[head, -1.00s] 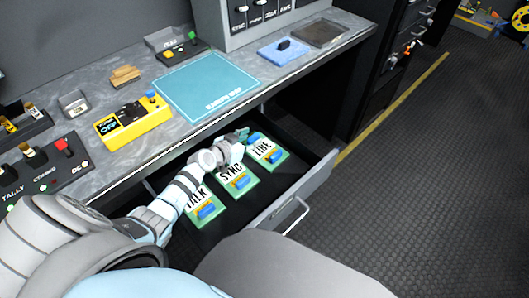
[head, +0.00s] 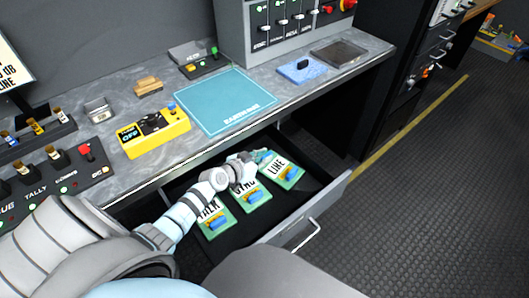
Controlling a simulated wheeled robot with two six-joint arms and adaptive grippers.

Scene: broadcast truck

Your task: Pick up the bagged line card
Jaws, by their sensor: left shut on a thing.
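The bagged line card (head: 283,170) is a green board with a white LINE label and a blue part, at the right of the cards in the open drawer (head: 250,231). My left gripper (head: 263,157) reaches in from the left over the sync card and is shut on the line card's far left edge. The card still looks low in the drawer; I cannot tell whether it is lifted. The sync card (head: 250,198) is partly hidden by the gripper. The talk card (head: 215,219) is partly hidden by my arm. My right gripper is not in view.
On the worktop above stand a teal mat (head: 226,100), a yellow meter (head: 153,134), a blue pad (head: 302,69) and a switch box (head: 60,176). The worktop's front edge overhangs the drawer's back.

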